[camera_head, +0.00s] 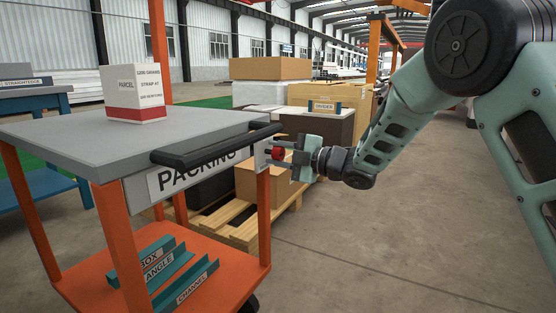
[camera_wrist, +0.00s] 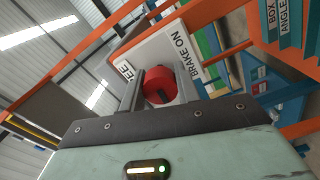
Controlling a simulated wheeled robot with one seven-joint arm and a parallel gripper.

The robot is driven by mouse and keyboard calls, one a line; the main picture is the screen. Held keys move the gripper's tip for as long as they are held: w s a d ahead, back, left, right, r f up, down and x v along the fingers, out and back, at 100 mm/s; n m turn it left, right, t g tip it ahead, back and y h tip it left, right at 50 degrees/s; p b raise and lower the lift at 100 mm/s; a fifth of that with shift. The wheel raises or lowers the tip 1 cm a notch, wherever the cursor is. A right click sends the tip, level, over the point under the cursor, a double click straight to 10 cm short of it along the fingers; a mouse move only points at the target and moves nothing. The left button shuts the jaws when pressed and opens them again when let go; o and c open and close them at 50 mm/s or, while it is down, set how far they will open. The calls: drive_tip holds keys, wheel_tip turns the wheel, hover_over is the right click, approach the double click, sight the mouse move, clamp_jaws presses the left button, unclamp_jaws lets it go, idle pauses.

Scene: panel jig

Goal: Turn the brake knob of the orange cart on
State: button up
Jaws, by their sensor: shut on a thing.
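The orange cart (camera_head: 118,235) with a grey top stands at the left in the head view. Its red brake knob (camera_head: 277,153) sits on a pale plate (camera_head: 262,154) at the cart's right end. My gripper (camera_head: 290,154) reaches the knob from the right, its fingers shut on it. In the wrist view the red knob (camera_wrist: 160,86) shows between the two fingers, with a dark mark on its face. A label reading "BRAKE ON" (camera_wrist: 185,55) is to the right of the knob, and a partly hidden label ending in "EE" (camera_wrist: 125,69) is to the left.
A black handle bar (camera_head: 215,146) runs along the cart's edge close to my gripper. A white parcel (camera_head: 134,92) stands on the cart top. Teal channel pieces (camera_head: 180,282) lie on the lower shelf. Boxes on a pallet (camera_head: 240,222) stand behind. Floor at the right is clear.

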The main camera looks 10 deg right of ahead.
drive_tip(key=shift+f+n+b, duration=0.1)
drive_tip(key=shift+n+b, duration=0.2)
drive_tip(key=shift+n, duration=0.3)
drive_tip(key=o, duration=1)
drive_tip(key=shift+p+v, duration=2.8)
drive_tip(key=shift+v, duration=5.95)
